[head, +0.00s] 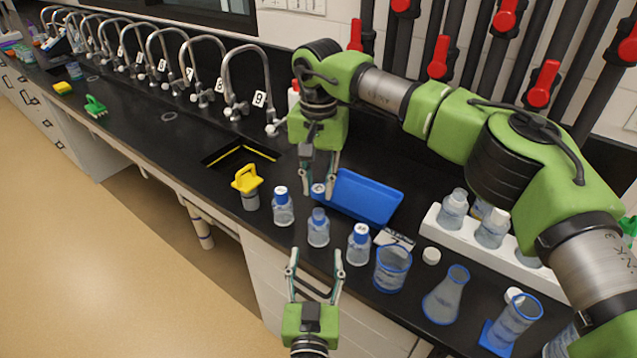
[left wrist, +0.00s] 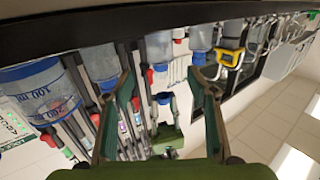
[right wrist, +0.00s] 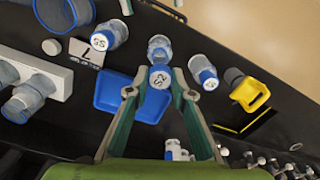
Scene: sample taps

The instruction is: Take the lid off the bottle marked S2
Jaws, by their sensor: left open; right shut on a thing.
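My right gripper (head: 318,187) is shut on a blue-sided lid (head: 318,191) with a white top. In the right wrist view the lid (right wrist: 160,77) reads S2 between the fingertips. A clear bottle (head: 318,230) with a blue neck and no lid stands upright just in front of the held lid; it also shows in the right wrist view (right wrist: 158,48). The lid appears apart from it, above the counter. My left gripper (head: 315,258) is open and empty, in front of the counter edge near that bottle. Its spread fingers show in the left wrist view (left wrist: 162,80).
Lidded bottles stand left (head: 283,208) and right (head: 358,245) of the open one. A blue tray (head: 372,197) lies behind. A yellow-handled item (head: 247,185) is left, by the sink. A beaker (head: 392,268), flask (head: 446,297) and white rack (head: 480,243) crowd the right.

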